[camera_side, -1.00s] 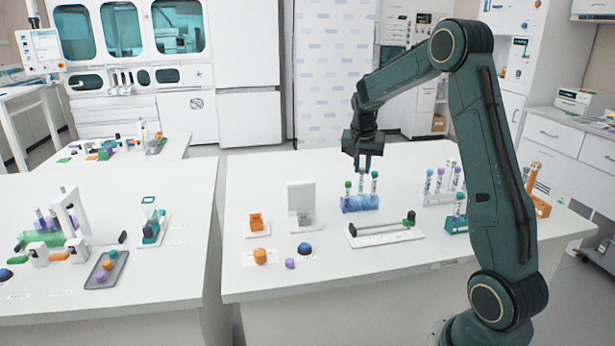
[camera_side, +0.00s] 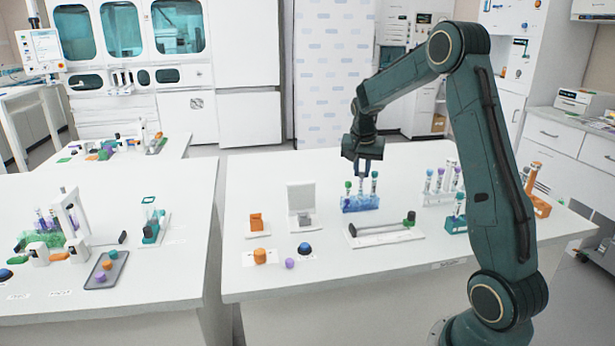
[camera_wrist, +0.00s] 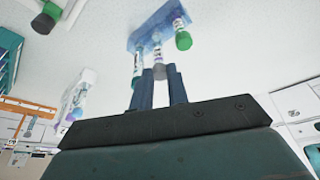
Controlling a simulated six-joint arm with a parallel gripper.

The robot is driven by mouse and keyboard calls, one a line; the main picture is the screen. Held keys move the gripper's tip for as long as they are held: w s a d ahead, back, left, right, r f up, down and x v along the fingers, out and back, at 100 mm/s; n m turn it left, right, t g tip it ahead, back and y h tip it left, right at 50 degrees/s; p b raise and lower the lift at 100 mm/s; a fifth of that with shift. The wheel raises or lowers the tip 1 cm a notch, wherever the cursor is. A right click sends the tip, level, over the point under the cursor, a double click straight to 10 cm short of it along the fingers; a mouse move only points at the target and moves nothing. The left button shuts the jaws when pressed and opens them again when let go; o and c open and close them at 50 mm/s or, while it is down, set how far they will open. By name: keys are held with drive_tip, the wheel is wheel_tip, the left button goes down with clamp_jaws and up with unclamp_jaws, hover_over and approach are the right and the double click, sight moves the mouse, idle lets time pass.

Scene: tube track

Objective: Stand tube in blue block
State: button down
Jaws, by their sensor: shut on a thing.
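The blue block (camera_side: 360,204) stands on the white table with tubes upright in it. It also shows in the wrist view (camera_wrist: 146,33). My gripper (camera_side: 361,175) is above the block's middle. In the wrist view my gripper (camera_wrist: 159,76) is shut on the middle tube (camera_wrist: 158,60), which has a grey-purple cap. This tube also shows in the side view (camera_side: 361,187), upright with its lower end at the block; how deep it sits is hidden. A tube with a green cap (camera_side: 348,186) stands at the left and another tube (camera_side: 374,184) at the right.
A white stand with a dark rod (camera_side: 384,232) lies in front of the block. A white rack with tubes (camera_side: 440,192) and a teal block (camera_side: 456,222) are to the right. A grey-white holder (camera_side: 302,203) is to the left. The front table area is mostly clear.

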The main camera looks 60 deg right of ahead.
drive_tip(key=shift+f, duration=0.55)
drive_tip(key=c, duration=1.3)
unclamp_jaws()
drive_tip(key=shift+r, duration=0.1)
drive_tip(key=v, duration=1.3)
drive_tip(key=shift+s+a+r, duration=0.1)
drive_tip(key=shift+a+r, duration=0.05)
drive_tip(key=shift+r, duration=0.15)
